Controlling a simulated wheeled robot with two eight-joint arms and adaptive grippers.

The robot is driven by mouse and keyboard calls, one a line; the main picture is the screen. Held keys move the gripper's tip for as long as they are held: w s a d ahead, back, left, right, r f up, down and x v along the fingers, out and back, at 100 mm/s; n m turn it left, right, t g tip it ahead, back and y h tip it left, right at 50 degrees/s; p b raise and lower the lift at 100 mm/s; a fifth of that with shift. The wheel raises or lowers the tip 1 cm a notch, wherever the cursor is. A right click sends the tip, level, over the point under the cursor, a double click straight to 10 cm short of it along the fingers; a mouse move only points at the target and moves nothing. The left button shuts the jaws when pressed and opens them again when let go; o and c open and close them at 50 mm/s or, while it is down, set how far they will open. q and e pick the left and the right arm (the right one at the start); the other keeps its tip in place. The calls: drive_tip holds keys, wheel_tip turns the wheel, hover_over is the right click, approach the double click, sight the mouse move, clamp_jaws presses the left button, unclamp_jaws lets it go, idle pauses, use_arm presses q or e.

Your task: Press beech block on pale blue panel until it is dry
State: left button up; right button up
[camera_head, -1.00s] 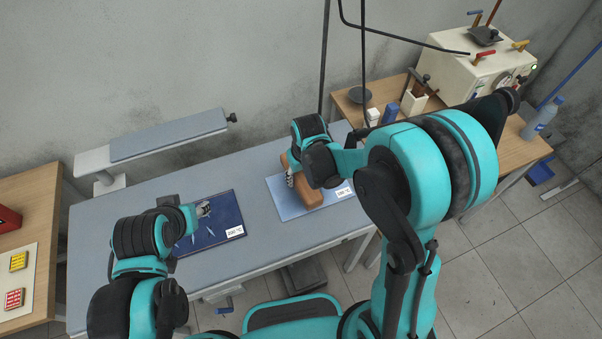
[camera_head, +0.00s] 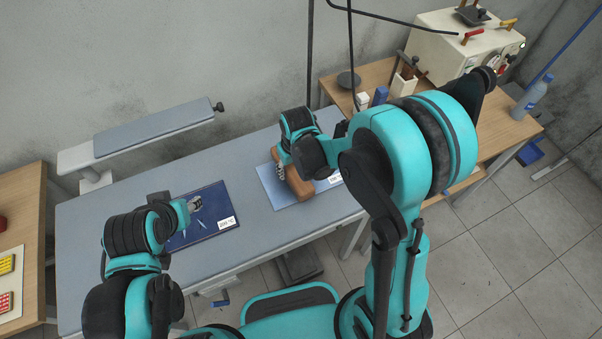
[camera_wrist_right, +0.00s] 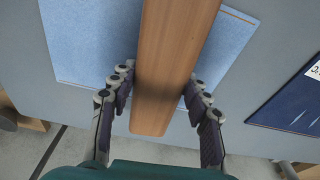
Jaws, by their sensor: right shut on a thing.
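The beech block (camera_head: 301,186) is a long brown wooden bar over the pale blue panel (camera_head: 275,192) on the grey table. My right gripper (camera_head: 287,170) is shut on the block, a finger on each side of it. In the right wrist view the block (camera_wrist_right: 172,65) runs between the fingers (camera_wrist_right: 157,88), and the pale blue panel (camera_wrist_right: 78,45) shows on both sides. I cannot tell whether the block's underside touches the panel. My left gripper (camera_head: 194,204) is above the dark blue panel (camera_head: 215,208); its finger opening is unclear.
A narrow padded board (camera_head: 155,130) stands at the table's back left. A wooden bench (camera_head: 400,100) on the right holds a cream machine (camera_head: 445,48), a blue bottle (camera_head: 384,95) and a water bottle (camera_head: 530,100). Black hoses hang behind my right arm.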

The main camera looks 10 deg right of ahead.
drive_tip(key=shift+f+b, duration=0.55)
drive_tip(key=shift+f, duration=0.05)
drive_tip(key=shift+b, duration=0.65)
idle(2.3)
drive_tip(key=shift+s, duration=0.1)
drive_tip(key=shift+r+p, duration=0.7)
drive_tip(key=shift+r, duration=0.1)
drive_tip(key=shift+r+p, duration=2.35)
drive_tip(key=shift+r, duration=0.85)
drive_tip(key=shift+f, duration=0.1)
